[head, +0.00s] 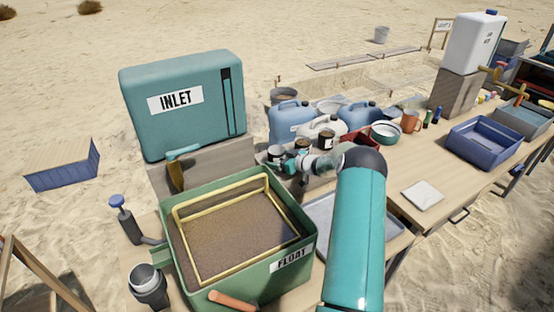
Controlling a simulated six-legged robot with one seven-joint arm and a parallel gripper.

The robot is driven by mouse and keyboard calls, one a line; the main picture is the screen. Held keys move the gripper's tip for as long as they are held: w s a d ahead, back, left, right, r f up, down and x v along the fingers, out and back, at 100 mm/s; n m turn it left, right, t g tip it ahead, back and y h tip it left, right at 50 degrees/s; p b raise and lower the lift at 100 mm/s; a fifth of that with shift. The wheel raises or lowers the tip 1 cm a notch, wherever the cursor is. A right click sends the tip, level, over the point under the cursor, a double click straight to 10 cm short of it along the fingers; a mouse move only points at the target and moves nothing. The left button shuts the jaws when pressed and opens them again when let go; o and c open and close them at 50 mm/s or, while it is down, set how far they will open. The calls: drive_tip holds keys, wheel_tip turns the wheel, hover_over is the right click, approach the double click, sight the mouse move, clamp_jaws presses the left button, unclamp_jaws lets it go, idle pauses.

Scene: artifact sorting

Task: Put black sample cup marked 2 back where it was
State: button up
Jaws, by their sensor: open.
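Small black sample cups with pale labels stand in a row behind the green tub: one at the left (276,154), one in the middle (302,145) and one at the right (326,141). Their marks are too small to read, so I cannot tell which is cup 2. My gripper (286,166) is open, low in front of the left and middle cups. I cannot tell whether it touches either one. My arm and wrist hide part of the table around the cups.
The green FLOAT tub (303,249) with a yellow frame fills the front. The teal INLET tank (195,120) stands behind it. Blue jugs (290,122) and a white jug (322,127) crowd behind the cups. A grey tray (322,213) lies beneath my arm. Bare tabletop (455,187) shows at right.

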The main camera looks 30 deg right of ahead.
drive_tip(key=v, duration=1.1)
drive_tip(key=shift+a+r, duration=0.1)
idle(1.0)
